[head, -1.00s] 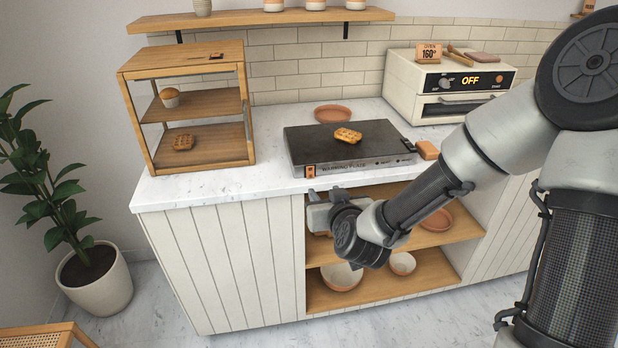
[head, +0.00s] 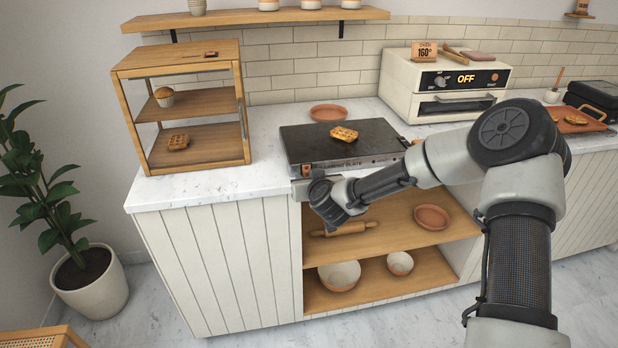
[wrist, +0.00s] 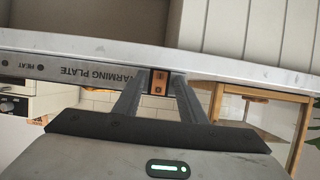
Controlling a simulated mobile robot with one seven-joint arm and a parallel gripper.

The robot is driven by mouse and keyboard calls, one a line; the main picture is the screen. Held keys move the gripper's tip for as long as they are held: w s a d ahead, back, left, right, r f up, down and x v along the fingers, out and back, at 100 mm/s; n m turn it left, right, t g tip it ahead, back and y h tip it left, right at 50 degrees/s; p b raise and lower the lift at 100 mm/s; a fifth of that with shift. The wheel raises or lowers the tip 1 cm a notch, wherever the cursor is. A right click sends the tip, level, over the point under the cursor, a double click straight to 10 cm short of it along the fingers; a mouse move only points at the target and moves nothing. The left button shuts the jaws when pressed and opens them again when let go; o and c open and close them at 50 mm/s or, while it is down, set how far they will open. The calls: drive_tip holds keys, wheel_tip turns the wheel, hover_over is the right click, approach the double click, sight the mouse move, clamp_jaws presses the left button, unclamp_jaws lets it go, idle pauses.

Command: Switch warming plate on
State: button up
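The warming plate (head: 300,139) is a flat dark slab with a metal front, on the white counter, with a waffle (head: 344,134) on top. In the wrist view its labelled front (wrist: 90,73) appears upside down. A small orange switch (wrist: 158,83) sits beside the label; its position is unclear. A small dark dot beside the word HEAT (wrist: 34,67) looks unlit. My gripper (wrist: 164,80) is open, with its two fingertips apart and the switch between them in the wrist view. I cannot tell whether they touch it.
A wooden display case (head: 188,103) stands left of the plate. A cream oven (head: 440,85) reading OFF stands to the right. Below the counter, the open shelf (head: 380,228) holds a rolling pin (head: 345,229) and bowls (head: 340,273). A terracotta plate (head: 328,112) lies behind.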

clamp_jaws()
drive_tip(key=t+b, duration=0.1)
drive_tip(key=b, duration=0.5)
drive_tip(key=f+t+b, duration=0.1)
drive_tip(key=b, duration=0.5)
drive_tip(key=shift+t+y, duration=0.4)
drive_tip(key=shift+r, duration=0.1)
unclamp_jaws()
